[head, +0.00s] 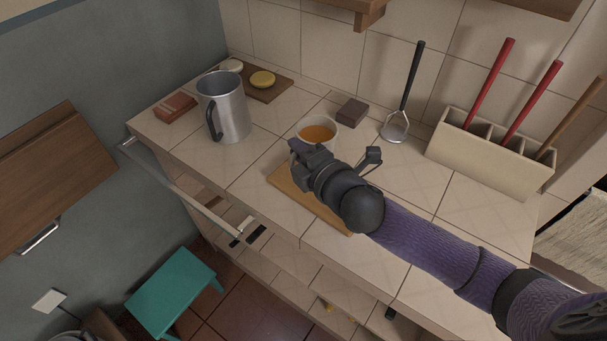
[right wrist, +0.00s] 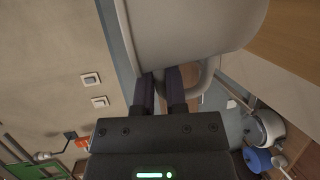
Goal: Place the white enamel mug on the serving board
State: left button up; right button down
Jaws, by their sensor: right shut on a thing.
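The white enamel mug (head: 304,127), with amber liquid (head: 318,133) inside, is just beyond my right gripper (head: 303,153) in the head view. In the right wrist view the mug (right wrist: 195,28) fills the top, and my right gripper (right wrist: 160,76) is shut on its handle (right wrist: 211,78). The mug looks roughly upright; its base is hidden in the head view. The wooden serving board (head: 291,189) lies on the counter below my right gripper and forearm, which cover part of it. Whether the mug touches anything below cannot be told. My left gripper is not in view.
A metal pitcher (head: 229,110) stands left on the tiled counter (head: 257,160). Behind it is a board with a yellow item (head: 262,79). A dark block (head: 352,112), a masher (head: 396,127) and a utensil holder (head: 480,160) stand behind and right. A rail (head: 180,185) runs along the left edge.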

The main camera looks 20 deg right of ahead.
notch_tip(320, 180, down, 6)
jog(key=b, duration=0.3)
jog(key=shift+f, duration=0.55)
jog(key=shift+r, duration=0.25)
jog(key=shift+f, duration=0.1)
jog(key=c, duration=1.1)
grip_release()
jog(key=shift+f, duration=0.1)
jog(key=o, duration=0.4)
